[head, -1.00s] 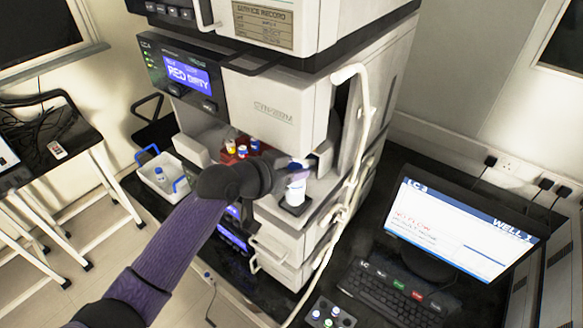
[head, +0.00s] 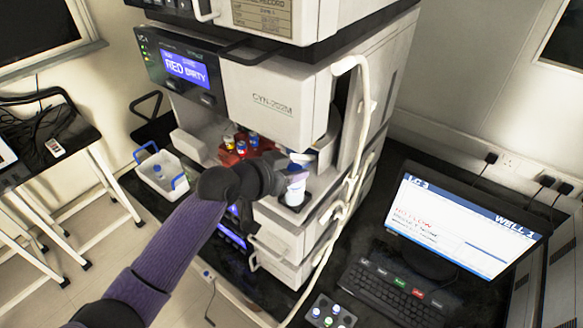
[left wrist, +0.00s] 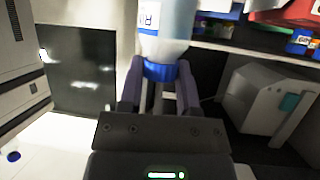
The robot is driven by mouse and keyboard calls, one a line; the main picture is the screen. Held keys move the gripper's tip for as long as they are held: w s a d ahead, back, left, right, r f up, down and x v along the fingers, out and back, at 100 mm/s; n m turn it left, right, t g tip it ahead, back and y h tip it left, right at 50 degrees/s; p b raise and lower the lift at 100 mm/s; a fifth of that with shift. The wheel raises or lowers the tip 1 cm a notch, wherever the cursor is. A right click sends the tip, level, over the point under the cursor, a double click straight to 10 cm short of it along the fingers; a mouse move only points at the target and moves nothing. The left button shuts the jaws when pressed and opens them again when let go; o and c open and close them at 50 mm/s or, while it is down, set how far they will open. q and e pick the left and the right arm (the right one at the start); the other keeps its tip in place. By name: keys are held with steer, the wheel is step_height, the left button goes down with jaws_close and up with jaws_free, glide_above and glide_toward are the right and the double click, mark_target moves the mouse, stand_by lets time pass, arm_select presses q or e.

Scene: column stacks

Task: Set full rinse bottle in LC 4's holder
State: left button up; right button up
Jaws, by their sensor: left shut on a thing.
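My left gripper (head: 284,174) reaches in from the left and is shut on the rinse bottle (head: 294,193), a pale bottle with a blue cap. In the left wrist view the fingers (left wrist: 161,92) sit on either side of the blue cap (left wrist: 160,70), and the clear body (left wrist: 167,30) with part of a white label shows beyond it. My right gripper is not in view.
A red rack (head: 228,157) of small capped bottles stands left of the holder. A white tube (head: 364,130) runs down on the right. A white caddy (head: 160,172) is at left, a monitor (head: 462,222) at right.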

arm_select(q)
steer(key=o, duration=1)
